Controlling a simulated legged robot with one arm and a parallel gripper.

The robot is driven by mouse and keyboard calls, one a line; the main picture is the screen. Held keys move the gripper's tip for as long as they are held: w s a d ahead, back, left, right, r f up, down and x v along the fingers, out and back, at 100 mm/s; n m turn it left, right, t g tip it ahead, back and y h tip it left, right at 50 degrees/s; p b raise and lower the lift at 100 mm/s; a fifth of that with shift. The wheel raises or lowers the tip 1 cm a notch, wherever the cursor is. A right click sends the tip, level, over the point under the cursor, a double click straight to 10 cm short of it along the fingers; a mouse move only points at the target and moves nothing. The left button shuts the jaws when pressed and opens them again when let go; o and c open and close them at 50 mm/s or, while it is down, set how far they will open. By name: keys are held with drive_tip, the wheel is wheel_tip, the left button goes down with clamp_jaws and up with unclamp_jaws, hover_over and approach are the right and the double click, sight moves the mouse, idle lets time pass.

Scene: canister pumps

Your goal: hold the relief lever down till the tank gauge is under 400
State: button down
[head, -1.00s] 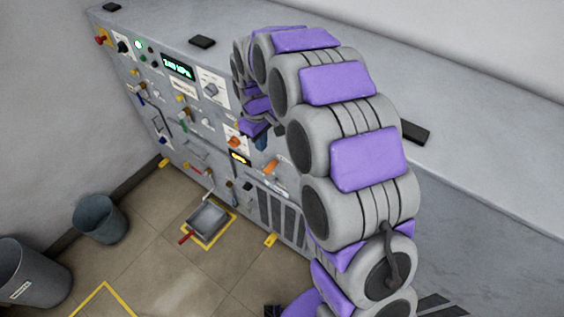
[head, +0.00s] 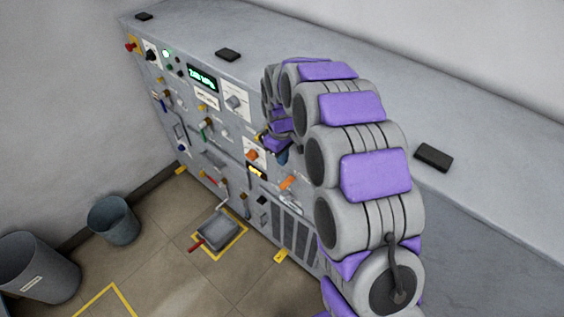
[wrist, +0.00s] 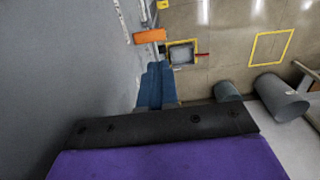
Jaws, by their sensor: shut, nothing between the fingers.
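An orange lever (head: 288,182) sticks out low on the grey panel; it looks like the orange bar ahead of my fingers in the wrist view (wrist: 150,36). A second orange handle (head: 252,155) is up and left of it. No relief label is readable. My gripper's blue fingers (wrist: 155,82) are shut and empty beside the panel, with a visible gap to the orange bar. In the head view my gripper (head: 283,157) is partly hidden by my arm. A green kPa display (head: 202,78) has digits too blurred to read surely. A small amber display (head: 257,172) is also unreadable.
A grey tray with a red handle (head: 217,229) stands on the floor in a yellow outline. Two bins (head: 113,220) (head: 38,268) are at the left. Several knobs and handles cover the panel. Black blocks (head: 434,157) lie on its top.

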sight(282, 187)
wheel_tip(282, 187, down, 13)
drive_tip(key=b, duration=0.2)
drive_tip(key=shift+w+d+b, duration=0.1)
drive_tip(key=shift+w+b, duration=0.05)
drive_tip(key=shift+b, duration=0.15)
drive_tip(key=shift+r, duration=0.1)
drive_tip(key=shift+s+f+t+h+p, duration=0.2)
drive_tip(key=shift+f+t+h+p, duration=0.15)
drive_tip(key=shift+t+h, duration=0.2)
drive_tip(key=shift+s+a+f+t+h+b, duration=0.15)
drive_tip(key=shift+f+t+h+b, duration=0.15)
drive_tip(key=shift+t, duration=0.25)
drive_tip(key=shift+s+a+f+t+h+b, duration=0.1)
drive_tip(key=shift+a+f+t+h+b, duration=0.05)
drive_tip(key=shift+f+t+h, duration=0.3)
drive_tip(key=shift+w+r, duration=0.1)
idle(5.2)
